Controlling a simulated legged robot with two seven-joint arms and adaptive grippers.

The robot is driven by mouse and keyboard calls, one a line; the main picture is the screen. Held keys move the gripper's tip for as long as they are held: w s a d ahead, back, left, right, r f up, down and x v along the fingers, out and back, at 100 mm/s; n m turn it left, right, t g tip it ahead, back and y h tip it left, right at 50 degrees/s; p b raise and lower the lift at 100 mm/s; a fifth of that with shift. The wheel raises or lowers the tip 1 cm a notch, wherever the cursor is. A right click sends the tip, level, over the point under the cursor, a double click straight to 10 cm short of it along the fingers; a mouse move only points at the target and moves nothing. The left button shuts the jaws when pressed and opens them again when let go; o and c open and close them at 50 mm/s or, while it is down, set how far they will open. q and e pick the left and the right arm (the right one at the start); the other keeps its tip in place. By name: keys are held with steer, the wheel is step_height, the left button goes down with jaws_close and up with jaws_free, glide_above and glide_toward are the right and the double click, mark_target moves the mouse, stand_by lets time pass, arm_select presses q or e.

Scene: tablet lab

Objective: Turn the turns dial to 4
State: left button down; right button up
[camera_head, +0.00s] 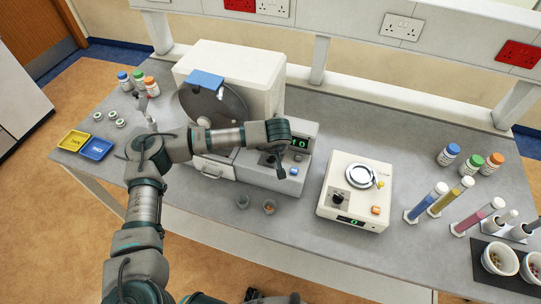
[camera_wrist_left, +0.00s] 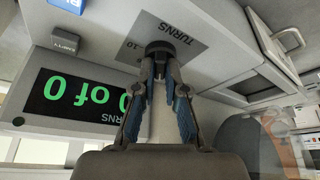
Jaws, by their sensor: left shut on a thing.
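The turns dial (camera_wrist_left: 160,48) is a dark round knob on a grey panel marked TURNS in the left wrist view. My left gripper (camera_wrist_left: 161,70) is shut on it, a fingertip on each side. The dial's pointer and most of its scale are hidden; a 10 mark shows beside it. The green display (camera_wrist_left: 80,98) appears upside down with "0 of" and a zero, its edge partly covered by a finger. In the head view my left gripper (camera_head: 278,170) reaches down to the front of the grey control unit (camera_head: 307,140) and hides the dial.
A white machine with a dark round disc (camera_head: 213,104) stands behind my left forearm. A cream device with a round plate (camera_head: 361,175) stands to the right. Coloured tubes (camera_head: 440,190) and bottles stand farther right.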

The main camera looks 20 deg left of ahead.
arm_select(q)
steer(key=shift+s+d+f+m+b, duration=0.15)
steer(key=shift+s+f+m+b, duration=0.15)
steer(key=shift+m, duration=0.2)
arm_select(e)
steer(key=shift+d+f, duration=0.15)
steer(key=shift+f, duration=0.3)
arm_select(q)
steer(key=shift+r, duration=0.1)
arm_select(e)
steer(key=shift+d, duration=0.25)
arm_select(q)
steer(key=c, duration=1.3)
jaws_free()
steer(key=shift+o, duration=0.4)
steer(key=shift+r, duration=0.15)
arm_select(e)
steer(key=shift+s, duration=0.15)
steer(key=shift+f, duration=0.1)
arm_select(q)
steer(key=shift+r, duration=0.35)
steer(key=v, duration=1.1)
steer(key=shift+s, duration=0.25)
steer(key=shift+r, duration=0.1)
arm_select(e)
steer(key=shift+a, duration=0.1)
